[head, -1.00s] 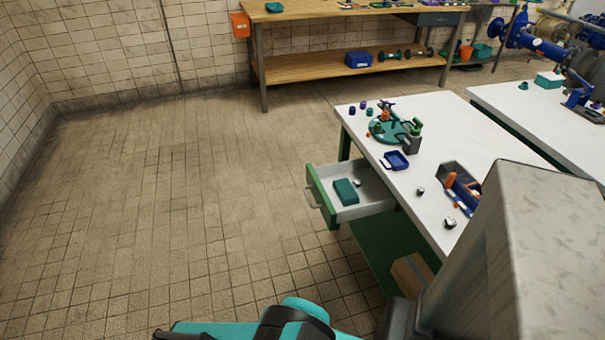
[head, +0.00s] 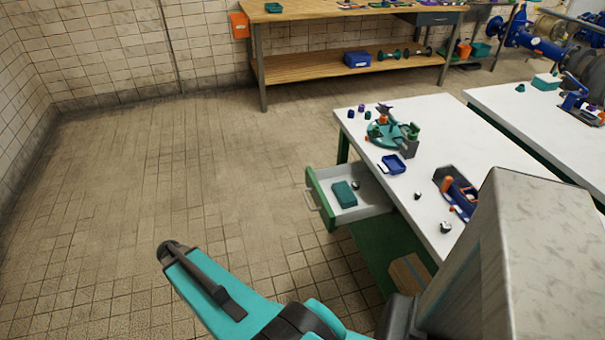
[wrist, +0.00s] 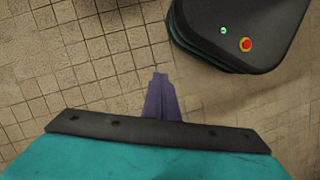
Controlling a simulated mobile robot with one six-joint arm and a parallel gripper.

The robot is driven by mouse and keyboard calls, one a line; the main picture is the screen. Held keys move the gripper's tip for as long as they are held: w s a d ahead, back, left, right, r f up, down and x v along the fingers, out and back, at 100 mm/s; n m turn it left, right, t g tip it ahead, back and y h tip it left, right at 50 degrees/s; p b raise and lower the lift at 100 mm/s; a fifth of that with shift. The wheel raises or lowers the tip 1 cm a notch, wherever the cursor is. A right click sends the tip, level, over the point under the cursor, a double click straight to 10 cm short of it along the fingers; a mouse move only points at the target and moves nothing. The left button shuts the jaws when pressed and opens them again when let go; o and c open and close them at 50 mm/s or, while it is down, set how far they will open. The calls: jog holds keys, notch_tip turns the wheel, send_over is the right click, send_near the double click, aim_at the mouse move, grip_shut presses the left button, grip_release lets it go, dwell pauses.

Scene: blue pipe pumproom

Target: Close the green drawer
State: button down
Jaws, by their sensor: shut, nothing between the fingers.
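The green drawer (head: 322,203) is pulled out to the left from under the white-topped table (head: 430,135). Its green front has a pale handle (head: 311,200) facing left. Inside the drawer lie a teal box (head: 344,194) and a small metallic piece (head: 356,185). My gripper (wrist: 159,76) shows in the wrist view as purple fingers, shut and empty, over the tiled floor. The drawer is not in the wrist view. In the head view my teal arm rises from the bottom edge, left of and nearer than the drawer; the fingers cannot be made out there.
The table holds a round green fixture (head: 385,136), a blue tray (head: 393,164), a grey bin (head: 455,188) and small parts. A cardboard box (head: 408,274) sits on its lower shelf. A wooden bench (head: 330,74) stands at the back. The tiled floor left of the drawer is clear.

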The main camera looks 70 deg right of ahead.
jog(key=d+r+n+h+p, duration=0.1)
jog(key=d+r+p, duration=0.1)
jog(key=d+r, duration=0.8)
jog(key=d+r+n+p, duration=0.15)
jog(key=d+r, duration=0.55)
jog(key=d, duration=0.7)
jog(key=s+d+r+n, duration=0.1)
jog(key=s+d+r, duration=0.4)
jog(key=d+r, duration=0.2)
jog(key=s+d+r+n+h+p, duration=0.1)
jog(key=s+d+r, duration=0.4)
jog(key=d, duration=0.5)
notch_tip(320, 180, up, 3)
jog(key=shift+s+f+p, duration=0.1)
jog(key=shift+s+p, duration=0.05)
jog(key=shift+p, duration=0.15)
jog(key=shift+f, duration=0.15)
jog(key=s+d+f+p, duration=0.3)
jog(key=s+f, duration=0.3)
jog(key=f, duration=0.3)
jog(key=shift+d, duration=0.9)
